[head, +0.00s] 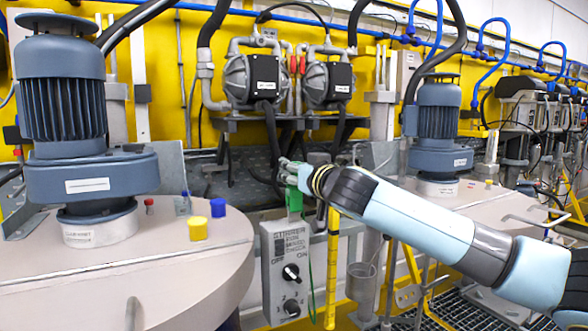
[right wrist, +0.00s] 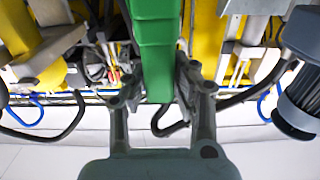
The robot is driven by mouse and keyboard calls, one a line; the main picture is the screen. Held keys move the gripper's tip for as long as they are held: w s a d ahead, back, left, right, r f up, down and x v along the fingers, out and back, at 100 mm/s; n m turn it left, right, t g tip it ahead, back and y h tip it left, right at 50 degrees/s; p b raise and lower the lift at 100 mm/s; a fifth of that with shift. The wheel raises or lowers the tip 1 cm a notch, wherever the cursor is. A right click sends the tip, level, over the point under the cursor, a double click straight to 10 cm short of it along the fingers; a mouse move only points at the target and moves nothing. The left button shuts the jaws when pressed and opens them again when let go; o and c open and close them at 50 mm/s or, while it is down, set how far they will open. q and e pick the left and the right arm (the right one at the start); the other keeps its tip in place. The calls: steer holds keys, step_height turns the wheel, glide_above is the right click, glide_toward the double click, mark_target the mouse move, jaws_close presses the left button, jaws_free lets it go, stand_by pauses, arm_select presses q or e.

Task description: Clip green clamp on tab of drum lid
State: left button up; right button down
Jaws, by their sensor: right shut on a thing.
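The green clamp (head: 294,201) hangs upright in my right gripper (head: 290,174), in front of the control box. In the right wrist view the clamp (right wrist: 155,50) runs between the two fingers of the right gripper (right wrist: 160,92), which is shut on it. A thin green cable (head: 310,272) hangs below the clamp. The left drum lid (head: 110,262) is pale beige and lies left of the clamp, apart from it. A second drum lid (head: 440,200) lies behind my right arm, partly hidden by it. I cannot make out a tab clearly on either lid. My left gripper is not in view.
Blue-grey agitator motors (head: 62,92) (head: 438,112) stand on the lids. A yellow cap (head: 198,228) and a blue cap (head: 218,207) sit on the left lid. The stirrer control box (head: 289,270) and a yellow post (head: 331,270) stand between the drums. Pumps (head: 252,80) are behind.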

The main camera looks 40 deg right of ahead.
stand_by(0.3)
steer(key=shift+f+b, duration=0.8)
steer(key=shift+f, duration=0.05)
steer(key=c, duration=1)
jaws_free()
